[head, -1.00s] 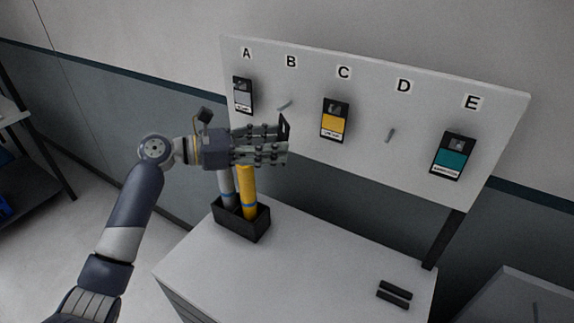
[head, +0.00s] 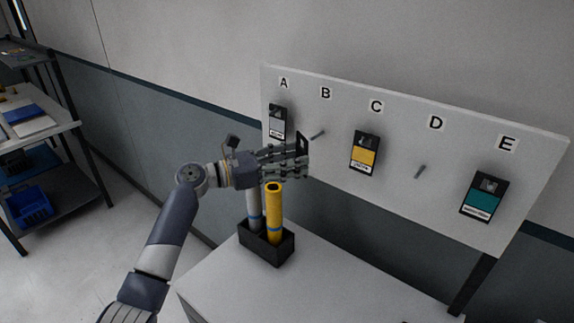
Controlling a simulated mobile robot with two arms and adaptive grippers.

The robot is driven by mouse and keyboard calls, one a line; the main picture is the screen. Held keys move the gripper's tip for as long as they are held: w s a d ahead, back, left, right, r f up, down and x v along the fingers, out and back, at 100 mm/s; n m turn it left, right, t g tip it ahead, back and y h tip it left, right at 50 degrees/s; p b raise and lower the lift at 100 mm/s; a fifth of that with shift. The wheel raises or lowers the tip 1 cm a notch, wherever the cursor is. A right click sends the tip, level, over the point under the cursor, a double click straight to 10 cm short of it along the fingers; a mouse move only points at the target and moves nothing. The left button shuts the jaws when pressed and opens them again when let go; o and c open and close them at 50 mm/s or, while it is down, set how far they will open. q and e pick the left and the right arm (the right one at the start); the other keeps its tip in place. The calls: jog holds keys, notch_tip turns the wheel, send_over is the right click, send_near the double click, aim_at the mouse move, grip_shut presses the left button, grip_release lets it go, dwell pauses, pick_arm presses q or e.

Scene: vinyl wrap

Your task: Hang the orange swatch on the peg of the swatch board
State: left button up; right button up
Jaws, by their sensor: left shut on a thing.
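The swatch board (head: 400,128) is a pale tilted panel with places lettered A to E. Pegs show bare under B (head: 317,134) and D (head: 420,171). My left gripper (head: 298,158) is in front of the board's left part, just below and left of the B peg. It is shut on a thin dark card (head: 303,143), seen almost edge-on. This looks like the orange swatch, but its coloured face is hidden. The card and peg look close; I cannot tell whether they touch. My right gripper is not in view.
A grey swatch (head: 278,122) hangs under A, a yellow one (head: 364,152) under C and a teal one (head: 484,197) under E. A black holder (head: 267,243) with grey and yellow rolls stands on the white cabinet (head: 330,285) below. A shelf (head: 40,130) is at left.

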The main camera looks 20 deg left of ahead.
aim_at(299, 155)
pick_arm(q)
jog(key=w, duration=0.1)
jog(key=w+b, duration=0.1)
jog(key=w+d+b, duration=0.1)
jog(key=shift+d+f, duration=0.1)
jog(key=shift+f, duration=0.15)
jog(key=shift+w+d+f+b, duration=0.25)
jog(key=shift+w+b, duration=0.1)
jog(key=shift+w, duration=0.25)
jog(key=shift+w+d+f+b, duration=0.1)
jog(key=shift+w+d+b, duration=0.15)
jog(key=shift+w, duration=0.3)
jog(key=o, duration=1)
jog(key=shift+o, duration=0.2)
